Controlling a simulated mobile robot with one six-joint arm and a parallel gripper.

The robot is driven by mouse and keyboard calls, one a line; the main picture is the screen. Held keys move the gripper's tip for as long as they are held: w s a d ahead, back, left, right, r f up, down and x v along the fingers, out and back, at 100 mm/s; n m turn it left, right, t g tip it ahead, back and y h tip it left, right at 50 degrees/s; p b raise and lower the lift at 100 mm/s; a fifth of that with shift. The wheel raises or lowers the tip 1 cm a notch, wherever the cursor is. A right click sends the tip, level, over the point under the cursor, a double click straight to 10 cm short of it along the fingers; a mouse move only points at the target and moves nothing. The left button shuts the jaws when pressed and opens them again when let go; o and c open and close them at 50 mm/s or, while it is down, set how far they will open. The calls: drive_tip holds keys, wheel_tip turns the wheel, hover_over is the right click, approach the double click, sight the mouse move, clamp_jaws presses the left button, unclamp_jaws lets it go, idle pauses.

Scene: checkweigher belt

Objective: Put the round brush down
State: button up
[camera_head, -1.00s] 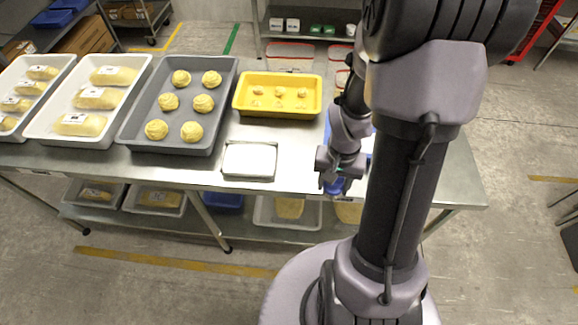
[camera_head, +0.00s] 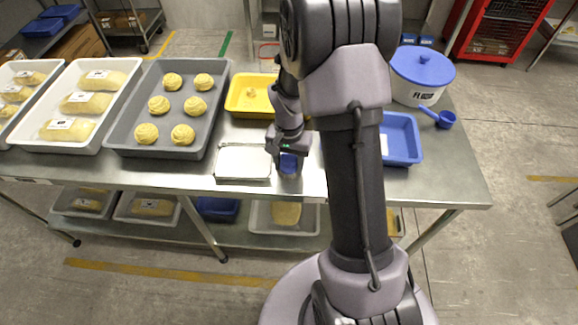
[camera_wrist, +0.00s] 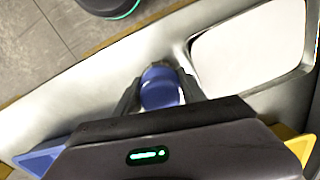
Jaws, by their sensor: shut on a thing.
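The round brush, blue on top, is between my gripper's fingers (camera_wrist: 160,92) in the wrist view, where its round blue end (camera_wrist: 160,86) shows. In the head view the blue brush (camera_head: 289,165) is below my gripper (camera_head: 288,158), low over the front of the steel table (camera_head: 420,186), just right of a small shallow metal tray (camera_head: 243,163). My gripper is shut on the brush. I cannot tell whether the brush touches the table. Its lower part is mostly hidden.
The metal tray also shows in the wrist view (camera_wrist: 250,45), close to the brush. A yellow tray (camera_head: 238,98) lies behind, a grey tray of dough rounds (camera_head: 120,130) to the left. A blue tray (camera_head: 401,140), a blue-lidded pot (camera_head: 422,75) and a blue scoop (camera_head: 440,117) are right.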

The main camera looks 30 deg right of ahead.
drive_tip(key=shift+r, duration=0.1)
drive_tip(key=shift+f, duration=0.2)
drive_tip(key=o, duration=1)
drive_tip(key=shift+r, duration=0.1)
